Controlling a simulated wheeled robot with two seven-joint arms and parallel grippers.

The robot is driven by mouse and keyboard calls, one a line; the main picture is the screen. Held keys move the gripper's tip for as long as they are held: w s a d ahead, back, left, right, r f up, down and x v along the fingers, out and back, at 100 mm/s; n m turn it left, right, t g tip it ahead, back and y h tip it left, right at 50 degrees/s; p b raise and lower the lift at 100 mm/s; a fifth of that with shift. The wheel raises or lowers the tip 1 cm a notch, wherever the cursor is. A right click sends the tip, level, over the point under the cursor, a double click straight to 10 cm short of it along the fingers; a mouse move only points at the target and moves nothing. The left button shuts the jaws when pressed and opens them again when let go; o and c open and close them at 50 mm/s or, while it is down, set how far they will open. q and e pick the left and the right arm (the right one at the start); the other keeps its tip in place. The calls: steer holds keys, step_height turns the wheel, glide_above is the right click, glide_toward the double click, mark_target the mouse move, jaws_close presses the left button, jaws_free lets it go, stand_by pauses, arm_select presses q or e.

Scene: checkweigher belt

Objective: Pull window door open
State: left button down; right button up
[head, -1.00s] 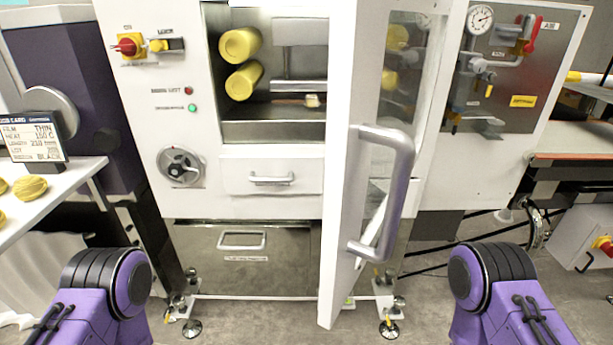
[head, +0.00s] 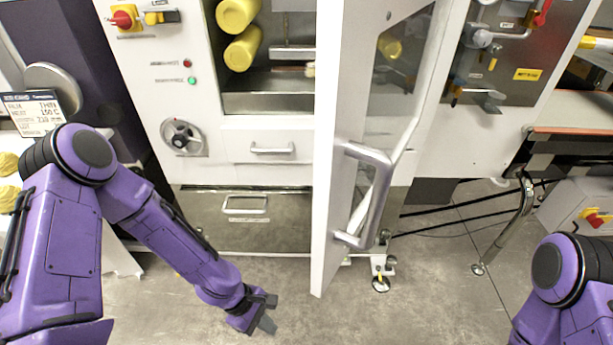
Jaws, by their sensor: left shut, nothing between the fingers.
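The window door (head: 337,140) is white-framed with a glass pane and stands swung out from the machine, partly open. Its grey bar handle (head: 378,200) is on the door's right-hand face in the head view. My left gripper (head: 268,317) is low in front of the machine, to the left of the door and apart from it. Its dark fingers are shut and empty. My right arm shows at the lower right edge, but its gripper is out of the frame.
The machine's opening holds yellow rolls (head: 242,48). Below it are a drawer with a handle (head: 272,149) and a lower metal panel (head: 280,215). A levelling foot (head: 380,283) stands right of the door's bottom. The floor ahead is clear.

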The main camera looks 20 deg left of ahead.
arm_select(q)
steer(key=w+d+r+n+h+p, duration=0.1)
steer(key=w+r+h+p, duration=0.2)
steer(key=r, duration=0.7)
steer(key=w+d+r+n+h+p, duration=0.1)
steer(key=w+d+r+h, duration=0.2)
steer(key=r, duration=0.6)
steer(key=a+r+m+g+h+p, duration=0.25)
steer(key=a+r, duration=0.25)
steer(key=r, duration=0.6)
steer(key=a+r+m+g+h+p, duration=0.1)
steer(key=a+r+g+h+p, duration=0.2)
steer(key=r, duration=0.9)
steer(key=x, duration=1.2)
steer(key=shift+w+d+t, duration=0.2)
steer(key=shift+d+t, duration=0.25)
arm_select(e)
step_height(320, 180, up, 11)
arm_select(q)
steer(key=shift+f, duration=0.15)
